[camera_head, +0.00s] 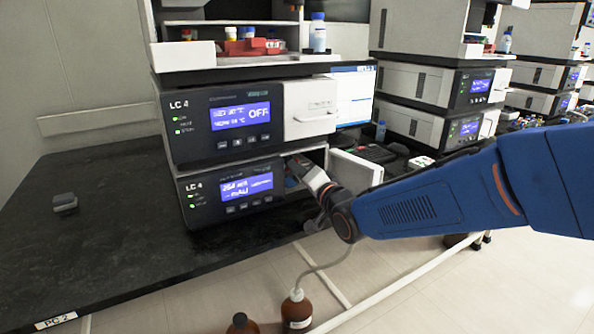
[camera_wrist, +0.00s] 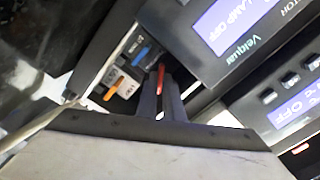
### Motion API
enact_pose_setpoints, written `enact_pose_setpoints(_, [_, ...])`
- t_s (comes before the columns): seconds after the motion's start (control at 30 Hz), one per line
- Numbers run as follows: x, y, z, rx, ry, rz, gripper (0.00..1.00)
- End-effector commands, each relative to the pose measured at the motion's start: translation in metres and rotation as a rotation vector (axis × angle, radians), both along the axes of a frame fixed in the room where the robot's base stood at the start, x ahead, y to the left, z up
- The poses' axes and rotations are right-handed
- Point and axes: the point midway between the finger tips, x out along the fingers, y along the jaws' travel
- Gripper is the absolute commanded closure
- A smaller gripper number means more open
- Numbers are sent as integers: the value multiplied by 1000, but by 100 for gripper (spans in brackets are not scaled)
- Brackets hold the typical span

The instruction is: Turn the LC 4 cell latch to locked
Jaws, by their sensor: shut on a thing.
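The LC 4 stack has an upper module (camera_head: 190,150) and a lower module (camera_head: 183,205) in the head view. My gripper (camera_head: 303,170) reaches into the open bay at the right of the lower module. In the wrist view my gripper (camera_wrist: 160,97) is shut on a slim red lever (camera_wrist: 161,75), which looks like the cell latch. Most of the lever is hidden between the fingers. The head view does not show the latch clearly, and I cannot read its position marks.
An open white door (camera_head: 355,168) stands right of the bay, close to my arm. Beside the lever in the wrist view are a blue part (camera_wrist: 142,54) and an orange part (camera_wrist: 114,87). Brown bottles (camera_head: 297,310) stand below the bench. The bench top at left is mostly clear.

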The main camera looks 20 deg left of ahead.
Motion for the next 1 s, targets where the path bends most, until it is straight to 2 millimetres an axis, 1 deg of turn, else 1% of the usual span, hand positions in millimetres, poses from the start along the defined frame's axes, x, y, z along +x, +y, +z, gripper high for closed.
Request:
enact_pose_setpoints(0.6, [0,0,-1,-380,-441,0,100])
enact_pose_setpoints(1.0, [0,0,-2,-572,-666,0,100])
